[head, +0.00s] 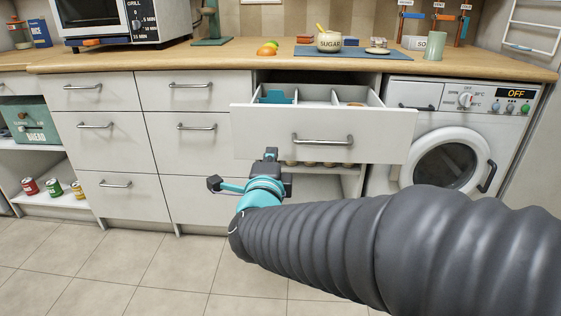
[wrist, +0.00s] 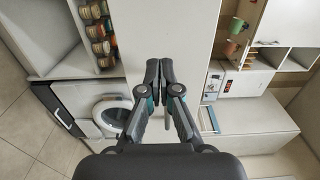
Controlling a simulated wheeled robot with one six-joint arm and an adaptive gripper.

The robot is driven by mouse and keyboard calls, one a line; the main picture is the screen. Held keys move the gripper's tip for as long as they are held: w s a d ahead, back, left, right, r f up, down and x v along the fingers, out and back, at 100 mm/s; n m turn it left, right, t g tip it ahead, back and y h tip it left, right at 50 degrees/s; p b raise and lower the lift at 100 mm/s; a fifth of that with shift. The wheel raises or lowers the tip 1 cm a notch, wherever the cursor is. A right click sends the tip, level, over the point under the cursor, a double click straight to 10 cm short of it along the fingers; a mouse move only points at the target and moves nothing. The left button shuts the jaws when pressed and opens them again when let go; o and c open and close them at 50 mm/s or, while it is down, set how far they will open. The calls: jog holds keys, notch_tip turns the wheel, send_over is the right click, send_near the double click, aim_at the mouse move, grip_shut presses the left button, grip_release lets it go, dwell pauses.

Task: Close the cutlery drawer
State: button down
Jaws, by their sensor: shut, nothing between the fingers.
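The cutlery drawer (head: 380,130) is pulled well out below the worktop in the head view. Its white front has a grey bar handle (head: 322,140), and its open top shows dividers and a teal piece (head: 275,97). In the sideways wrist view the pale drawer front (wrist: 165,25) fills the upper middle. My gripper (head: 271,154) is at the lower left part of the drawer front, left of the handle. In the wrist view my gripper (wrist: 159,70) is shut and empty, with its fingertips over the front. I cannot tell whether they touch it.
A washing machine (head: 450,140) stands right of the drawer. Closed drawers (head: 190,97) are to its left. An open shelf with several jars (wrist: 102,40) lies below it. A sugar pot (head: 329,42) and a mug (head: 434,46) stand on the worktop. The tiled floor (head: 110,260) is clear at left.

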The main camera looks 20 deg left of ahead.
aim_at(275, 137)
jog(key=shift+p+x, duration=0.3)
jog(key=shift+x, duration=2.85)
